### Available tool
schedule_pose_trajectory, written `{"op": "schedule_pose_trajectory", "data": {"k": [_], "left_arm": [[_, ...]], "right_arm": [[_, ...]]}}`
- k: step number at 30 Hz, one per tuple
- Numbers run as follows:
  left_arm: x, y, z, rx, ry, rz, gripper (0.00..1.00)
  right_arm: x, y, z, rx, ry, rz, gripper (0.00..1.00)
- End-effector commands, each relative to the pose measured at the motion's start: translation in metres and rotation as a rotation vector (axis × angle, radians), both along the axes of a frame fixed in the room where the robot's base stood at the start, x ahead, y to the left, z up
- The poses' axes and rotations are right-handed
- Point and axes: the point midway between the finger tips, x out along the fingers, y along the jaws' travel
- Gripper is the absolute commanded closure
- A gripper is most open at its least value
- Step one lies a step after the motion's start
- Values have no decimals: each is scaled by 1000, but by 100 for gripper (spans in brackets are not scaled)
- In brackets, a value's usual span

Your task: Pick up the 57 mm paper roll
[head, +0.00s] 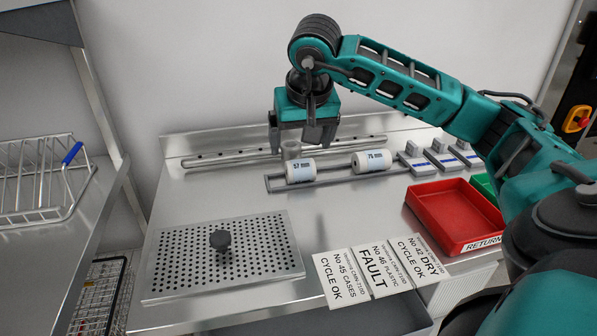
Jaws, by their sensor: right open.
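The 57 mm paper roll (300,171) is a white cylinder with "57 mm" printed on it. It lies on its side at the left part of a shallow metal holder on the steel table. A similar roll marked 75 mm (371,161) lies in the same holder further right. My right gripper (305,142) points down just above and behind the 57 mm roll, with its fingers apart. No roll is seen between the fingers; the exact gap to the roll is hard to judge. My left gripper is not in view.
Several small grey devices (440,155) stand right of the rolls. A red tray (455,215) sits at the right, near a green one (485,188). Printed cards (376,270) lie at the front edge. A wire rack (40,175) stands far left.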

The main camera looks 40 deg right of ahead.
Motion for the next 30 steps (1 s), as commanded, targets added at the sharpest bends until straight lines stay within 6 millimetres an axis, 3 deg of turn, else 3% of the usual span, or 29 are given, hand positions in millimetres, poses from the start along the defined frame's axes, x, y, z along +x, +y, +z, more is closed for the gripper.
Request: {"op": "schedule_pose_trajectory", "data": {"k": [18, 26, 30], "left_arm": [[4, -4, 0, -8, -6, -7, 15], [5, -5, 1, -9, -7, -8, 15], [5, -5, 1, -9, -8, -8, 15]], "right_arm": [[24, -22, -64, 0, 1, 0, 10], [25, -23, -68, 0, 0, 1, 10], [25, -23, -67, 0, 0, 1, 20]]}}
